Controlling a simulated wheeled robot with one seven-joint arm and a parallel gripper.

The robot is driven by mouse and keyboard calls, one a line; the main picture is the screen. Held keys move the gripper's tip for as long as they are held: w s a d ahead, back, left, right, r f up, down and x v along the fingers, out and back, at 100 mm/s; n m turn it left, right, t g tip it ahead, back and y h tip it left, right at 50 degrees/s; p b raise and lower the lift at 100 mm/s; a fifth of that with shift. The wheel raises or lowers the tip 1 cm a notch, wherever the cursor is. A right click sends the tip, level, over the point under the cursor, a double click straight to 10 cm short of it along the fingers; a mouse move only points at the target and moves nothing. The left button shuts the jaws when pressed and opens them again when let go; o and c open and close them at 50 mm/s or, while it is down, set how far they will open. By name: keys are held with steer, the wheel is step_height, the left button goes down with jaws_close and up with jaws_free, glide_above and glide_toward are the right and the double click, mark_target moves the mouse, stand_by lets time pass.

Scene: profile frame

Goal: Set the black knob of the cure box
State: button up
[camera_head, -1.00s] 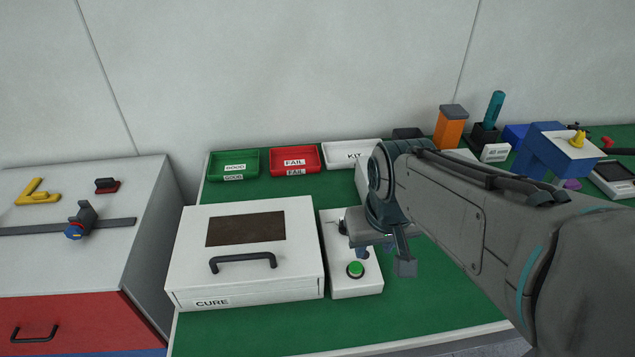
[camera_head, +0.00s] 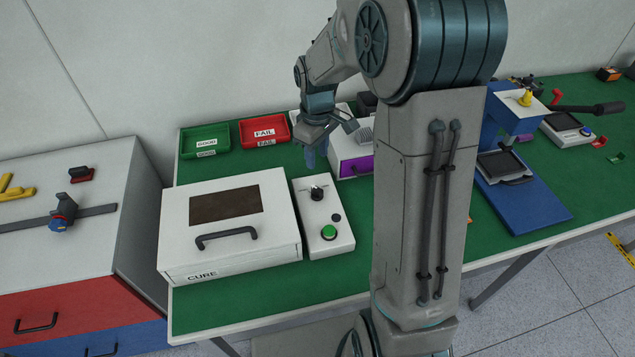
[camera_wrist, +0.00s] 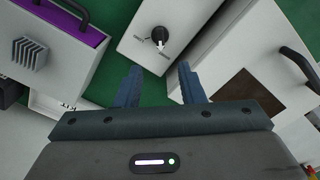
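The cure box (camera_head: 230,268) is a white box with a brown window and a black handle; part of it shows at the right in the wrist view (camera_wrist: 218,100). Beside it stands a white control panel (camera_head: 318,215) with a black knob (camera_head: 317,193) and a green button (camera_head: 328,232). In the wrist view the knob (camera_wrist: 160,36) sits ahead of my gripper, with a pale pointer mark and small labels too small to read. My gripper (camera_wrist: 158,72) is open and empty, its two blue fingers apart and not touching the knob. In the head view my gripper (camera_head: 314,155) hangs behind the panel.
A white and purple box (camera_head: 352,160) stands close to my gripper. Green GOOD (camera_head: 205,142) and red FAIL (camera_head: 264,131) trays lie at the back. A blue press (camera_head: 520,200) stands to the right of my arm. Green tabletop in front of the panel is clear.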

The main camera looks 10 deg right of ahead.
mark_target(317, 188)
step_height(317, 188, down, 12)
steer(key=shift+f+p, duration=0.15)
steer(key=shift+p, duration=0.55)
steer(key=shift+c, duration=0.2)
jaws_close()
